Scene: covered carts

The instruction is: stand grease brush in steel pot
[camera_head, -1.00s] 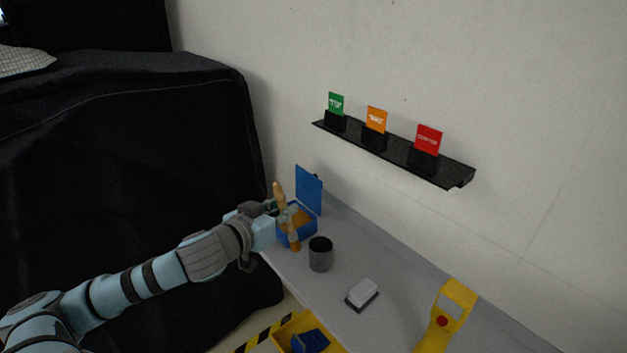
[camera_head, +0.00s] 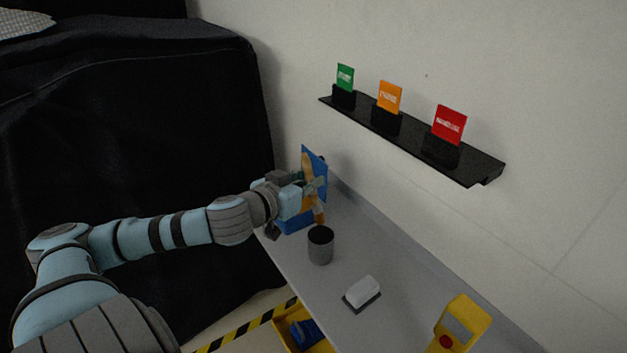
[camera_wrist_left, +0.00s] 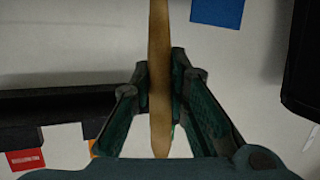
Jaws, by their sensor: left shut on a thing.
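The steel pot (camera_head: 320,248) is a dark grey open cylinder standing on the grey bench, left of the middle of its length. My left gripper (camera_head: 314,187) is shut on the grease brush (camera_head: 308,168), a long brown wooden stick held close to upright, just above and behind the pot. The brush's lower end is near the pot's rim, and looks apart from it. In the left wrist view the brush (camera_wrist_left: 159,80) runs between the two fingers (camera_wrist_left: 160,85). My right gripper is not in view.
A white block on a dark pad (camera_head: 362,292) and a yellow device (camera_head: 462,322) lie to the right. A black shelf (camera_head: 420,142) with three coloured cards hangs on the wall. A yellow bin (camera_head: 285,335) sits low in front.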

